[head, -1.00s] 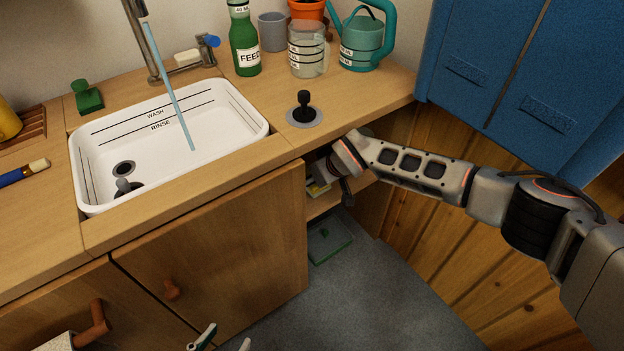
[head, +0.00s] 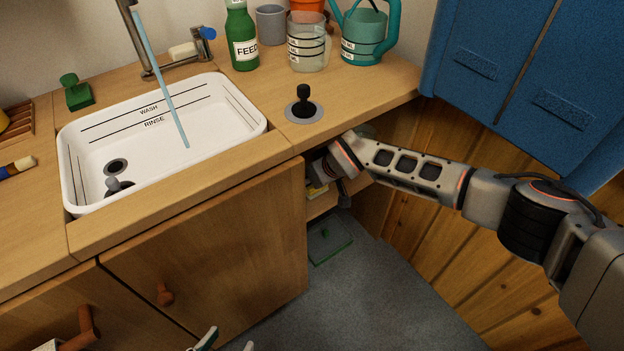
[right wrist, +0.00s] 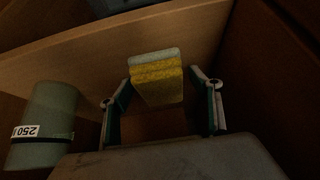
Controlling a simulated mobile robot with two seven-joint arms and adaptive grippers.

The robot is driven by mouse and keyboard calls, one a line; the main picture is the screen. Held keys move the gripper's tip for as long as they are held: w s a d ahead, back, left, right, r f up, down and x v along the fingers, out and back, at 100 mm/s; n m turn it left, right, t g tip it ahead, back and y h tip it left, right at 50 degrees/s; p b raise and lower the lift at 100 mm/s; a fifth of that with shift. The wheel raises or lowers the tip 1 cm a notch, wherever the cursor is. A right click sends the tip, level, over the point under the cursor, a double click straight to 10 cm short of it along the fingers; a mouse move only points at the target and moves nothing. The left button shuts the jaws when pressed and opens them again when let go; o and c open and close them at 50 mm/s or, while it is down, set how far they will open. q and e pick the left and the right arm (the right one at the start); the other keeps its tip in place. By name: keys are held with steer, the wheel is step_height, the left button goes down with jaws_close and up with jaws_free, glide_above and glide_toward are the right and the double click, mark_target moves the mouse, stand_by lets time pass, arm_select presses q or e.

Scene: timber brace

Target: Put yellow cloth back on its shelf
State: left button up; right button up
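The yellow cloth (right wrist: 157,82) shows in the right wrist view as a folded yellow block with a pale grey-green end. It is inside the dim cupboard, in front of a wooden shelf board (right wrist: 120,45). My right gripper (right wrist: 163,82) is open, with one finger on each side of the cloth. The left fingertip is very close to it; I cannot tell whether they touch. In the head view, the right gripper is mostly hidden under the counter, beside a small yellow patch (head: 316,191). My left gripper (head: 226,344) is open and looks empty at the bottom edge.
A grey-green cylinder marked 250 (right wrist: 42,125) stands left of the right gripper. A cupboard door (head: 215,255) stands left of the cupboard opening. The sink (head: 165,140) and counter (head: 350,95) are above. A green tray (head: 330,243) lies low beneath the opening.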

steer(key=shift+r, duration=0.2)
steer(key=r, duration=0.1)
steer(key=r+p, duration=0.1)
steer(key=d+r+p, duration=0.1)
steer(key=shift+s+d+r, duration=0.1)
steer(key=shift+s+r, duration=0.25)
steer(key=s+r+p, duration=0.1)
steer(key=s+d+r, duration=0.1)
steer(key=shift+s+d+r+p, duration=0.2)
steer(key=shift+d+r+p, duration=0.1)
steer(key=shift+p, duration=0.05)
steer(key=shift+s+f, duration=0.1)
steer(key=shift+s, duration=0.05)
arm_select(q)
steer(key=shift+m+g+y, duration=0.4)
steer(key=shift+m+y, duration=0.1)
steer(key=a, duration=0.1)
steer(key=s+a+f, duration=0.1)
steer(key=a+f, duration=0.1)
steer(key=shift+s+a+f, duration=0.15)
steer(key=shift+s+f, duration=0.1)
steer(key=shift+s, duration=0.1)
arm_select(e)
steer(key=shift+f, duration=0.1)
arm_select(q)
steer(key=shift+w+r, duration=0.1)
steer(key=shift+r, duration=0.05)
